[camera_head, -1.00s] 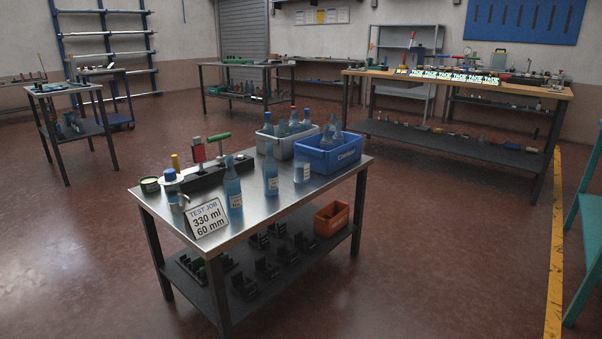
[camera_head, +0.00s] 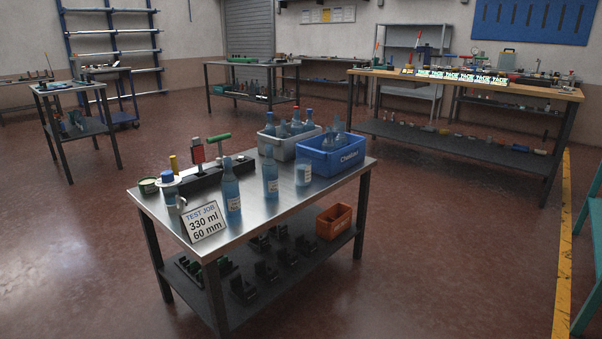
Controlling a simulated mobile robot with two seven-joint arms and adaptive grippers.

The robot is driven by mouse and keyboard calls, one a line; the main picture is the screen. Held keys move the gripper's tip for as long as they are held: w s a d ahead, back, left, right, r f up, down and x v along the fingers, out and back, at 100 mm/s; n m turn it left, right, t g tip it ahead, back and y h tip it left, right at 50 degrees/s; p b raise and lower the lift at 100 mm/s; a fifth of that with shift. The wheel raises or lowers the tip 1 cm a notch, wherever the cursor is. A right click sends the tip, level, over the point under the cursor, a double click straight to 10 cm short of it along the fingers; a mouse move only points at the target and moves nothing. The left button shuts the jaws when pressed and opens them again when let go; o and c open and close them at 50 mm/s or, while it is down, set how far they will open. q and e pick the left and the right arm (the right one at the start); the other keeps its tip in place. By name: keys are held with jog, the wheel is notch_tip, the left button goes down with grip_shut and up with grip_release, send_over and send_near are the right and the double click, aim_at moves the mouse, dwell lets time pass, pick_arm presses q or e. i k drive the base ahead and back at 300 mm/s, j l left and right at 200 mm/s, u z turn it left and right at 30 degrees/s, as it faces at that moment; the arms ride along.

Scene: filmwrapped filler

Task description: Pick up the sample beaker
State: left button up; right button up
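A short, wide, bluish vessel with a white label (camera_head: 303,174) stands upright on the near steel table (camera_head: 270,205), in front of the blue crate. It looks like the sample beaker, but its label is too small to read. Two taller bluish bottles stand to its left: one (camera_head: 270,178) close by, and one (camera_head: 232,194) nearer the front edge. Neither of my grippers shows in the head view.
A sign reading "TEST JOB 330 ml 60 mm" (camera_head: 203,222) stands at the front left. A blue crate (camera_head: 333,160) and a grey crate (camera_head: 283,148) hold bottles at the back. An orange bin (camera_head: 333,222) is on the lower shelf. Open floor surrounds the table.

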aim_at(302, 167)
jog(key=i+l+u, duration=0.1)
jog(key=i+l, duration=0.15)
jog(key=i+l+u, duration=0.1)
jog(key=i+l, duration=0.15)
jog(key=i+l+u, duration=0.15)
jog(key=l, duration=0.3)
jog(key=i+l+u, duration=0.1)
jog(key=i+l, duration=0.15)
jog(key=i+l+u, duration=0.1)
jog(key=l, duration=0.4)
jog(key=i+l+u, duration=0.1)
jog(key=i+l, duration=0.2)
